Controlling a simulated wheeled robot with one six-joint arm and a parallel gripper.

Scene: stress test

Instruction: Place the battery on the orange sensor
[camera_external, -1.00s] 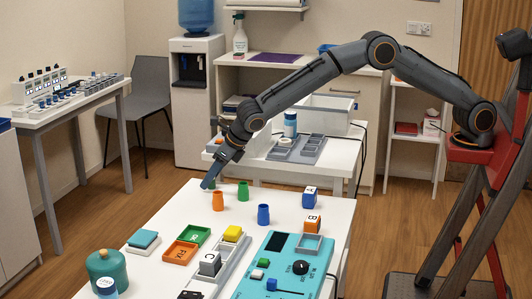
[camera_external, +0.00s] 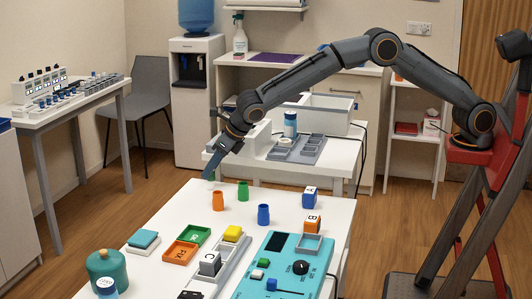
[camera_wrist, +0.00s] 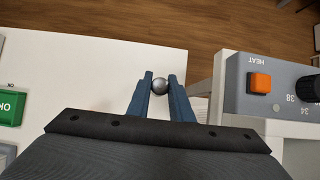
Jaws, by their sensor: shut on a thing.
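My gripper (camera_wrist: 160,85) is shut on a small round grey metallic thing (camera_wrist: 160,86), seen end-on between the blue fingertips in the wrist view. It could be the battery, but its sides are hidden. In the external view my gripper (camera_external: 210,174) points down over the far left corner of the white table, and the held thing cannot be made out. A small orange tapered piece (camera_external: 217,201), possibly the orange sensor, stands upright on the table, just below and right of my fingertips in the picture. They look apart.
A green piece (camera_external: 243,191) and a blue piece (camera_external: 263,214) stand near the orange one. Lettered cubes (camera_external: 312,223), trays (camera_external: 181,252) and a teal panel (camera_external: 262,276) lie nearer. A grey HEAT panel with an orange button (camera_wrist: 260,82) is right in the wrist view.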

